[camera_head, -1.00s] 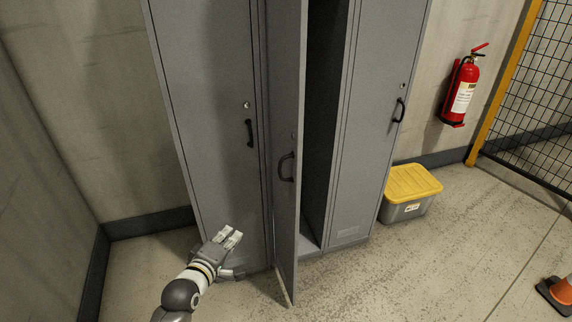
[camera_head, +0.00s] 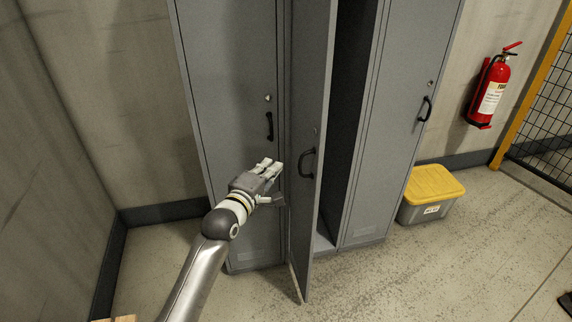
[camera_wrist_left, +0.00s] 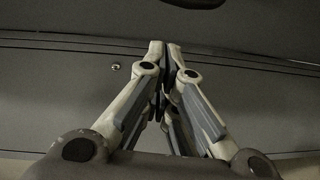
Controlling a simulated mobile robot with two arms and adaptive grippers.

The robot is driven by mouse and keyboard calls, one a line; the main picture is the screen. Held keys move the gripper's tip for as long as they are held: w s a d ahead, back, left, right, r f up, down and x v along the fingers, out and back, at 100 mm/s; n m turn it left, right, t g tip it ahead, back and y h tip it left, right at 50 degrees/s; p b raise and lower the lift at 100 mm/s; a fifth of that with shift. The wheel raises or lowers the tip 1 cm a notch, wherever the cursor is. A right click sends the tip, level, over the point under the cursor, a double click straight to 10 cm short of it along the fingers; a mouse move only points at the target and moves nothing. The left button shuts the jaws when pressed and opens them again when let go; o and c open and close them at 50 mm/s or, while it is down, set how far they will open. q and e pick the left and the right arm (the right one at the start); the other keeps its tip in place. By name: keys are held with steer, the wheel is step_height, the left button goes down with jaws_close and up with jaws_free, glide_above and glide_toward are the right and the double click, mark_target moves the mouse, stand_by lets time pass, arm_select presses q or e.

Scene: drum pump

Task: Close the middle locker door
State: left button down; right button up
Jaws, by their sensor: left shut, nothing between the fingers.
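The middle locker door (camera_head: 311,230) is grey and stands swung open toward me, with its black handle (camera_head: 307,164) on the face turned to the left. Behind it the dark inside of the middle locker (camera_head: 345,140) shows. My left gripper (camera_head: 270,168) is in front of the left locker's closed door (camera_head: 235,130), a little left of the open door and its handle. Its fingers are together and empty, also in the left wrist view (camera_wrist_left: 172,48), where a grey surface with a small round knob lies beyond them. I cannot tell whether it touches anything. My right gripper is not in view.
The right locker door (camera_head: 405,130) is closed. A grey box with a yellow lid (camera_head: 433,185) stands on the floor to its right. A red fire extinguisher (camera_head: 492,90) hangs on the wall by a yellow-framed mesh fence (camera_head: 550,110).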

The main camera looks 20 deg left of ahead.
arm_select(q)
steer(key=w+d, duration=0.3)
steer(key=shift+w+f, duration=0.25)
stand_by(0.4)
